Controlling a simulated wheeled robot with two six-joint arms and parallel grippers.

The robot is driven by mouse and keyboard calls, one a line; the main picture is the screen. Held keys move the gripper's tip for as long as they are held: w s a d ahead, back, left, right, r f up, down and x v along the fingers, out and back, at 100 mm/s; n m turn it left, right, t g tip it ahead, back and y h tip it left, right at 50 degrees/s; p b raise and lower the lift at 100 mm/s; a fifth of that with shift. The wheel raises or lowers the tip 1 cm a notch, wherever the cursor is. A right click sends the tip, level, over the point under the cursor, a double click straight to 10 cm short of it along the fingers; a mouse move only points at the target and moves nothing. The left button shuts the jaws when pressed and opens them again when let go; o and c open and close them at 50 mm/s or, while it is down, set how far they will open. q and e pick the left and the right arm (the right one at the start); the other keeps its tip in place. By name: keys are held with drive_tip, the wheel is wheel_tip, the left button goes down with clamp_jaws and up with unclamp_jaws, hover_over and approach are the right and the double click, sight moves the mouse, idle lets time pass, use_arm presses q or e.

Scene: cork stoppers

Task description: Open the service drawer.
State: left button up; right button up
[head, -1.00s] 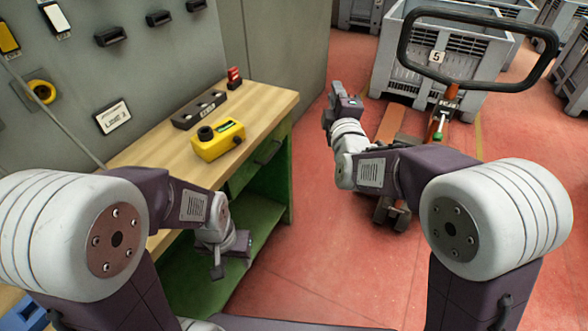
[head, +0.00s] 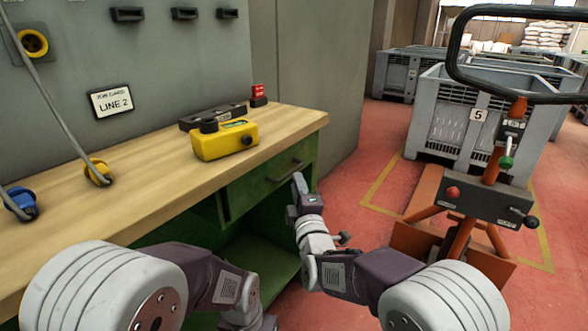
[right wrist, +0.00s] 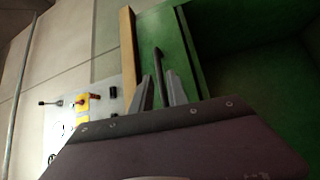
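The service drawer (head: 262,187) is a green front under the right end of the wooden bench top, and it looks shut. Its dark bar handle (head: 284,172) runs along the front; the handle also shows in the right wrist view (right wrist: 160,66). My right gripper (head: 298,184) is at the drawer front, close to the handle's right end. In the right wrist view its two fingers (right wrist: 160,92) are apart, with the handle lying between them; I cannot tell whether they touch it. My left arm is low in front of the bench, with its gripper out of the frame.
On the bench (head: 150,165) stand a yellow device (head: 225,140), a dark block (head: 212,116) and a red-topped item (head: 258,94). Below the drawer is an open green shelf (head: 262,258). A pallet truck (head: 485,205) and grey crates (head: 455,112) stand right. Red floor lies between.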

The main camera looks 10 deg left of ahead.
sight(294, 170)
drive_tip(key=shift+r+p+x, duration=0.15)
drive_tip(key=shift+p+x, duration=0.1)
drive_tip(key=shift+x, duration=0.35)
drive_tip(key=shift+r+p+x, duration=0.15)
drive_tip(key=shift+p+x, duration=0.1)
drive_tip(key=shift+x, duration=0.4)
drive_tip(key=w+b, duration=0.1)
drive_tip(key=w+a+b, duration=0.1)
drive_tip(key=w, duration=0.1)
drive_tip(key=shift+a+f, duration=0.15)
drive_tip(key=shift+f, duration=0.05)
drive_tip(key=shift+w+a+r, duration=0.15)
drive_tip(key=shift+w+r, duration=0.05)
drive_tip(key=shift+w, duration=0.1)
clamp_jaws()
